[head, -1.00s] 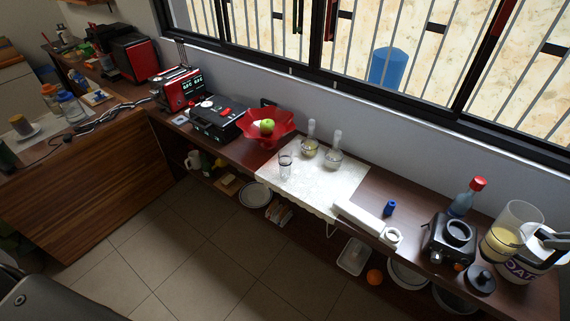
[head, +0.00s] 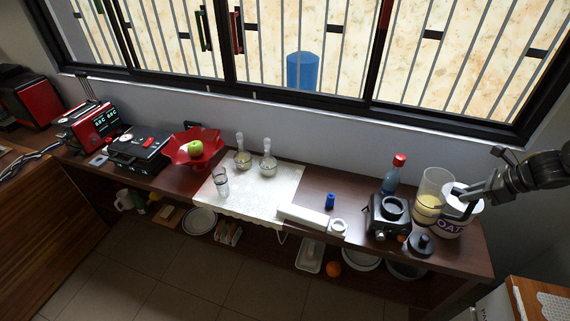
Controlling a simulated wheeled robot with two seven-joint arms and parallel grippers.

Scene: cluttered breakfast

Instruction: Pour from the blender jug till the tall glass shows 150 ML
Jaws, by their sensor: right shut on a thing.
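The blender jug (head: 429,199) is clear with pale yellow liquid in it. It looks about upright at the right end of the counter, beside the blender base. My right gripper (head: 468,199) is shut at the jug's right side, apparently on its handle, which I cannot see clearly. I cannot tell whether the jug touches the counter. The tall glass (head: 221,183) stands upright on the white cloth, well to the left. It looks clear and empty, and its marks are too small to read. My left gripper is not in view.
Two stoppered flasks (head: 267,166) stand near the glass. A white roll (head: 303,216) and blue object (head: 330,201) lie between.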

